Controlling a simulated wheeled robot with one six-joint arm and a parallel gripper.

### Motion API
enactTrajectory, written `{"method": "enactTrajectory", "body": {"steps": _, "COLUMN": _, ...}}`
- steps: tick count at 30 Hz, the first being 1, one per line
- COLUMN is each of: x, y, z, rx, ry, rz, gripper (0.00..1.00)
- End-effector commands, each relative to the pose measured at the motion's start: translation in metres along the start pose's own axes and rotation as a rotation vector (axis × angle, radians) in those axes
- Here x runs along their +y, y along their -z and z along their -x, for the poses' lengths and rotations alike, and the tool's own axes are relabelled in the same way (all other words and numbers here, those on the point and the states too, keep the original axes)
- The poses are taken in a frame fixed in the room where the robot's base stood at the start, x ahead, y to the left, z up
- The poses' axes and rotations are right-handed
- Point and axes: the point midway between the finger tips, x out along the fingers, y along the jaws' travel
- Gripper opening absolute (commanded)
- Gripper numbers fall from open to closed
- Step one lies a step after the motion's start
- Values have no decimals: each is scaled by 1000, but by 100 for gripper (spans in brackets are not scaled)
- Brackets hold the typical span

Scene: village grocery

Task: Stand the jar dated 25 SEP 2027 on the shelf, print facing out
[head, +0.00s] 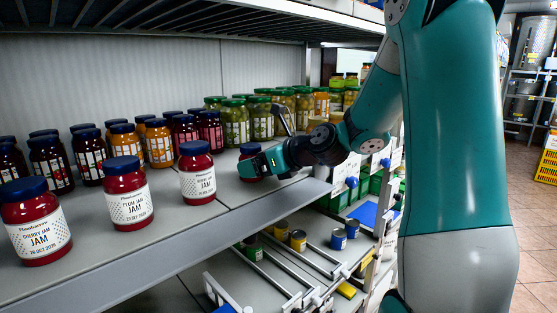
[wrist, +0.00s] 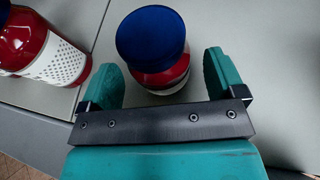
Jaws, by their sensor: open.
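A red jam jar with a blue lid (head: 250,149) stands upright on the shelf (head: 225,190), at the right end of the front row. In the head view my gripper (head: 256,164) hides most of it, and its date cannot be read. In the wrist view the jar (wrist: 152,40) stands between the two teal fingers of my gripper (wrist: 160,78), which is open with a gap on each side. A strip of white label (wrist: 176,78) shows on the jar's lower right side.
Cherry jam (head: 36,222), plum jam (head: 125,193) and another jam jar (head: 197,172) stand to the left along the front, labels outward. Darker and orange jars stand behind. Green jars (head: 233,122) fill the back right. A lower rack (head: 290,250) holds small tins.

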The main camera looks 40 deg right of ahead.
Motion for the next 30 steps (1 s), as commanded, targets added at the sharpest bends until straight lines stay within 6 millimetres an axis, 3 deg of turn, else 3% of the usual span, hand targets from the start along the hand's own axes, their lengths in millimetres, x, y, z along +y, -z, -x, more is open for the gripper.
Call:
{"method": "enactTrajectory", "body": {"steps": 9, "x": -2, "y": 2, "z": 70, "rx": -1, "ry": 8, "rz": 0, "gripper": 89}}
{"method": "enactTrajectory", "body": {"steps": 13, "x": -1, "y": 1, "z": 89, "rx": -1, "ry": 5, "rz": 0, "gripper": 89}}
{"method": "enactTrajectory", "body": {"steps": 18, "x": 0, "y": 1, "z": 99, "rx": 0, "ry": 2, "rz": 0, "gripper": 89}}
{"method": "enactTrajectory", "body": {"steps": 30, "x": 0, "y": 0, "z": 100, "rx": 0, "ry": -1, "rz": 0, "gripper": 89}}
